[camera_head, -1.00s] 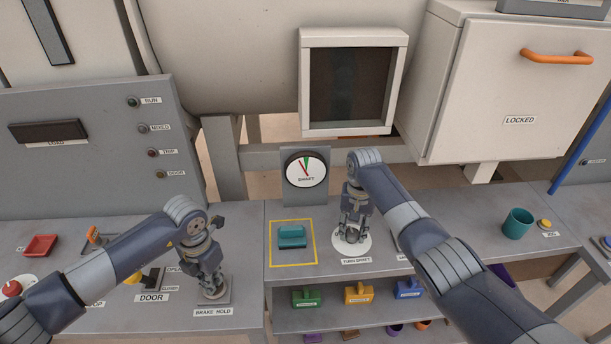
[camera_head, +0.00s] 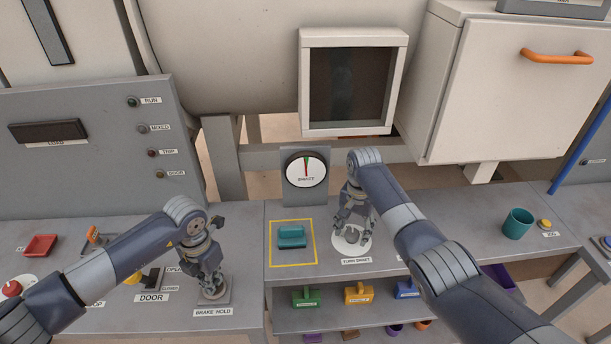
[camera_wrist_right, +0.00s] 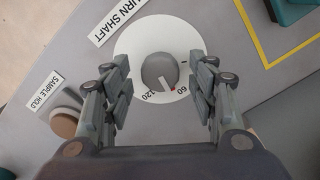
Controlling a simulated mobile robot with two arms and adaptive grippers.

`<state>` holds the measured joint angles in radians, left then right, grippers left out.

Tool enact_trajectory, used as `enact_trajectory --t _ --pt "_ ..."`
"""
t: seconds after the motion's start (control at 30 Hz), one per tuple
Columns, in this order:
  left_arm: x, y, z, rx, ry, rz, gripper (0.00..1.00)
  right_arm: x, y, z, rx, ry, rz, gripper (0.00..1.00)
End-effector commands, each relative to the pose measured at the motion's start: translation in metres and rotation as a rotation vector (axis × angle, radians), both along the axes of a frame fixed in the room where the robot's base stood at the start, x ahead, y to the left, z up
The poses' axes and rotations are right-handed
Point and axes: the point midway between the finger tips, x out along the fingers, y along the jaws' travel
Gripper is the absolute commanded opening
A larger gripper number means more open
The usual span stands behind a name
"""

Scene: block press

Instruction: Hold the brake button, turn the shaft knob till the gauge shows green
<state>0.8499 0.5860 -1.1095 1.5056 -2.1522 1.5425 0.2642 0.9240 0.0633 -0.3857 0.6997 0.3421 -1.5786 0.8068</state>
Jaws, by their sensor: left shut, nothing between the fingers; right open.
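My left gripper (camera_head: 213,288) is shut and empty, pointing down over the brake hold plate (camera_head: 222,300). Its fingertips cover the button, so I cannot tell how far it is pressed. My right gripper (camera_head: 353,231) is open above the shaft knob. In the right wrist view, the grey round knob (camera_wrist_right: 160,71) sits on a white dial plate, between and clear of the two fingers of the right gripper (camera_wrist_right: 160,88). A pointer mark on the knob lies near 60. The round shaft gauge (camera_head: 306,168) shows its needle nearly upright, at the narrow green mark.
A teal block (camera_head: 291,236) lies inside a yellow outlined square left of the knob. A sample hold button (camera_wrist_right: 64,123) is close to the right gripper. A teal cup (camera_head: 517,223) stands further right. Coloured blocks fill the shelf below.

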Motion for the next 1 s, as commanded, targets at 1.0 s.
enact_trajectory --t 1.0 --pt "0.000 0.000 -0.001 0.001 0.002 0.000 0.00 0.001 0.000 0.077 0.000 -0.001 0.000 0.53"
